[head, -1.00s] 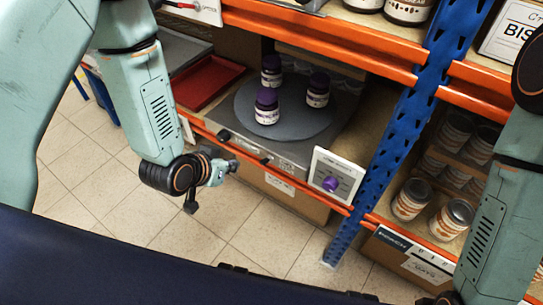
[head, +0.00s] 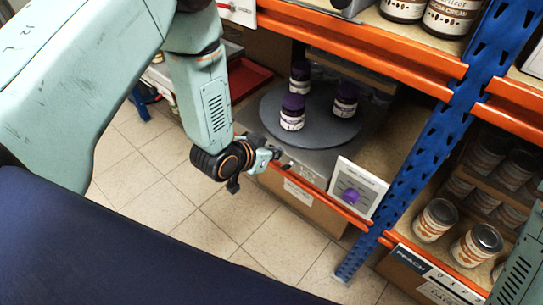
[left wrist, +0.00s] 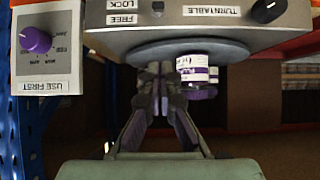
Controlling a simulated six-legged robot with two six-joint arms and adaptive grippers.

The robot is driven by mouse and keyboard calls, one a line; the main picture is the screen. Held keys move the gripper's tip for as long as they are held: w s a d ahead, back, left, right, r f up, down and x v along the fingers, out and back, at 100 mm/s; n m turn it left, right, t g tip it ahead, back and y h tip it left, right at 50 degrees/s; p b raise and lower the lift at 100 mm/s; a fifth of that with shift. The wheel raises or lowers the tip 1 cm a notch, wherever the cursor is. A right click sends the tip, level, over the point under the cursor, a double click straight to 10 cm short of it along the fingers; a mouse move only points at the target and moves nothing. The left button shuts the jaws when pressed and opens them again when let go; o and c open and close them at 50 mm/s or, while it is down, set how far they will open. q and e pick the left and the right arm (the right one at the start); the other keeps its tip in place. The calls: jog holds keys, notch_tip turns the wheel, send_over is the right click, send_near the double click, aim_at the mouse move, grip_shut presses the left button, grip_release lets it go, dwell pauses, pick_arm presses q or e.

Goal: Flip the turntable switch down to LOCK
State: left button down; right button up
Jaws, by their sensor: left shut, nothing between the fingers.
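The turntable (head: 330,130) is a grey disc on a metal base, bearing three purple-lidded jars (head: 291,113). The left wrist view looks upside down, with the jars hanging below the disc. There the base's front panel (left wrist: 205,38) carries TURNTABLE, FREE and LOCK labels. A small dark switch (left wrist: 158,6) sits beside FREE and LOCK, cut by the top edge; its position is unclear. My left gripper (head: 277,155) is shut and empty, in front of the base. Its fingertips (left wrist: 158,68) overlap the disc's edge in the wrist view, apart from the switch. My right gripper is out of view.
A white panel with a purple knob (head: 351,196) stands right of the base, beside the blue upright (head: 420,150). A black knob (left wrist: 268,10) is on the base. An orange beam (head: 350,50) runs above. A red tray (head: 247,78) lies left.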

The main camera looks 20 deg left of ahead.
pick_arm(q)
jog(key=b, duration=0.2)
send_over(286, 167)
notch_tip(286, 167, down, 4)
jog(key=shift+w+f, duration=0.1)
jog(key=shift+f, duration=0.1)
jog(key=shift+s+a+f+b, duration=0.2)
jog(key=shift+s+f, duration=0.1)
jog(key=shift+f, duration=0.25)
jog(key=shift+s+a+f+b, duration=0.1)
jog(key=shift+s+f+b, duration=0.15)
jog(key=shift+f, duration=0.25)
jog(key=shift+s+f, duration=0.25)
jog(key=shift+f, duration=0.2)
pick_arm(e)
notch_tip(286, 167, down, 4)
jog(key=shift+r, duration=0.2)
pick_arm(q)
jog(key=shift+f, duration=0.1)
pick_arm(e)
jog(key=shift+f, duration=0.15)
